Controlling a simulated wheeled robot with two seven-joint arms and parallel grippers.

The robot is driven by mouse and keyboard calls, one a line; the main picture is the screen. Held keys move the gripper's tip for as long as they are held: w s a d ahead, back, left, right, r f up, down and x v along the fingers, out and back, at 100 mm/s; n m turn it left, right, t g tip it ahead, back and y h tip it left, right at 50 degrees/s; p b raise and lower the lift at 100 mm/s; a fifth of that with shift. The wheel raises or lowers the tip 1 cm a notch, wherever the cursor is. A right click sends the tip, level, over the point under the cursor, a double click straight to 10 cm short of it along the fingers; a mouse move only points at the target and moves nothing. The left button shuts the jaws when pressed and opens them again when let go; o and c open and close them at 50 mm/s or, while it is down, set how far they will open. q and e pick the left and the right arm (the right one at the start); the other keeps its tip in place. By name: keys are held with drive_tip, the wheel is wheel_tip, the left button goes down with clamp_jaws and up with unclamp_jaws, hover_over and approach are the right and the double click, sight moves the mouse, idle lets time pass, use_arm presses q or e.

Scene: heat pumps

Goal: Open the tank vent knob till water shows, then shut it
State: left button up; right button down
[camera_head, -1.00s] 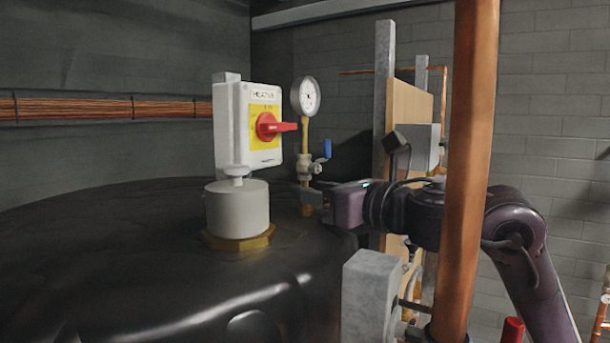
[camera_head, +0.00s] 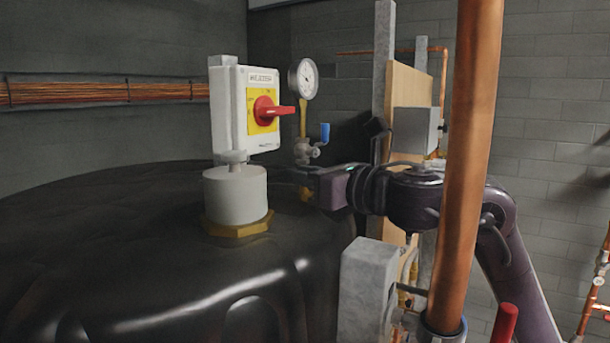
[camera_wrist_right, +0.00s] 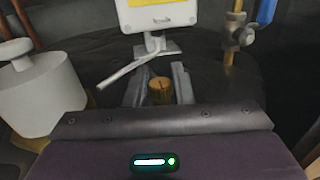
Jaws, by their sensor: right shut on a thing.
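My right gripper (camera_head: 288,176) reaches in from the right over the black tank (camera_head: 130,260). In the right wrist view its two fingers (camera_wrist_right: 160,88) stand on either side of a short brass knob (camera_wrist_right: 160,93) with a slot mark on top, and are shut on it. In the head view the knob is hidden behind the white vessel and the gripper. I see no water around the knob. My left gripper is not in view.
A white switch box (camera_head: 245,110) with a red handle (camera_head: 270,111) stands close behind the fingers. A gauge (camera_head: 303,78) and blue-handled valve (camera_head: 325,132) are beside it. A white vessel (camera_head: 235,195) stands left; a copper pipe (camera_head: 470,150) crosses before my arm.

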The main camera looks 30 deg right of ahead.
drive_tip(key=shift+y, duration=0.3)
drive_tip(key=shift+n+g+y+b, duration=0.5)
drive_tip(key=shift+n+g+y, duration=0.1)
drive_tip(key=shift+n+y, duration=0.2)
drive_tip(key=shift+d+n+g+y, duration=0.1)
drive_tip(key=shift+n+g+y, duration=0.6)
drive_tip(key=shift+y, duration=0.4)
drive_tip(key=n+g+y, duration=0.2)
drive_tip(key=n+g+y+p, duration=0.1)
drive_tip(key=n+g+y, duration=0.1)
drive_tip(key=shift+r+n+g+y, duration=0.2)
drive_tip(key=shift+n+g+y, duration=0.1)
drive_tip(key=shift+g, duration=0.1)
drive_tip(key=shift+n+g+y, duration=0.6)
drive_tip(key=shift+n+g, duration=0.4)
drive_tip(key=shift+g, duration=0.45)
drive_tip(key=shift+n+g+y, duration=0.6)
drive_tip(key=shift+n+g, duration=0.4)
drive_tip(key=shift+g, duration=0.45)
drive_tip(key=shift+f+n+g, duration=0.1)
drive_tip(key=shift+n+g, duration=0.9)
drive_tip(key=shift+g, duration=0.4)
drive_tip(key=shift+n+g, duration=0.3)
drive_tip(key=shift+g, duration=0.4)
drive_tip(key=c, duration=1.3)
unclamp_jaws()
drive_tip(key=shift+f, duration=0.1)
